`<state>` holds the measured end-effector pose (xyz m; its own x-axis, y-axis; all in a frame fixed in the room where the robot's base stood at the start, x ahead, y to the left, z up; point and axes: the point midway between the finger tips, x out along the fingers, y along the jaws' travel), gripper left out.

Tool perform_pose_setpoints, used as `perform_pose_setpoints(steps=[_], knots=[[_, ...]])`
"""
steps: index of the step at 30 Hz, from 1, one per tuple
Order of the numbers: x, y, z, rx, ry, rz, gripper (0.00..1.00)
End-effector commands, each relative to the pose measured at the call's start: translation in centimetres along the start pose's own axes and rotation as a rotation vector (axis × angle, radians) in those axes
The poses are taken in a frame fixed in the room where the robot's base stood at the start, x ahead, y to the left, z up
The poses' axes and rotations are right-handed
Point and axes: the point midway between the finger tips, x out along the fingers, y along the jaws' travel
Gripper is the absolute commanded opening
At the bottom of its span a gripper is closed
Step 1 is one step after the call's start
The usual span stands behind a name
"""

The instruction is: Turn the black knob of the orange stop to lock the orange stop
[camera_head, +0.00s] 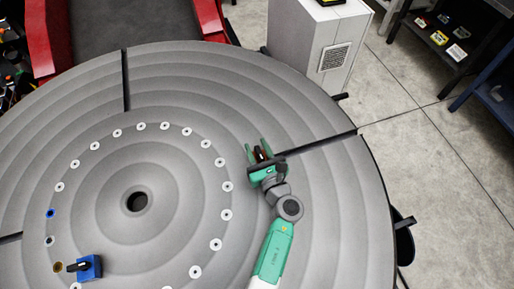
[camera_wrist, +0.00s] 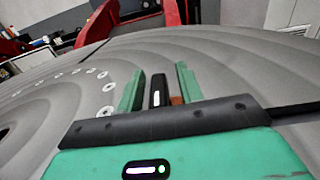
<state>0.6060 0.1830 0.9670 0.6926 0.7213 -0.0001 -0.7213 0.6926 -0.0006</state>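The orange stop shows only as a small orange-brown patch (camera_wrist: 176,100) in the wrist view, beside the black knob (camera_wrist: 158,90); most of it is hidden behind my gripper. The knob is upright and narrow, with a white mark near its lower end. My gripper (camera_head: 259,149) is over the right part of the grey round table (camera_head: 310,110). Its two green fingers (camera_wrist: 159,88) are apart, one on each side of the knob. Narrow gaps show between the knob and the fingers in the wrist view, so it looks open around the knob.
A blue block (camera_head: 89,266) with a dark top sits at the table's lower left. A ring of white-rimmed holes (camera_head: 226,187) surrounds the central hole (camera_head: 136,202). A grey cabinet (camera_head: 315,50) stands behind the table; shelves (camera_head: 455,45) are at the upper right.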

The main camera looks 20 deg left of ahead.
Motion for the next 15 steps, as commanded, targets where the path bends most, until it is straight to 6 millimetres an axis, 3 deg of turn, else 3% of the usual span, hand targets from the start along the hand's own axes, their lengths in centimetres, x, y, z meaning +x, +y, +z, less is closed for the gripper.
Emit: perform_pose_setpoints(steps=[8,13,15], knots=[[0.28,0.02,0.02,0.001,0.000,0.000,0.36],[0.26,0.02,0.02,0.001,0.000,0.000,0.03],[0.26,0.02,0.01,0.002,0.000,0.000,0.00]])
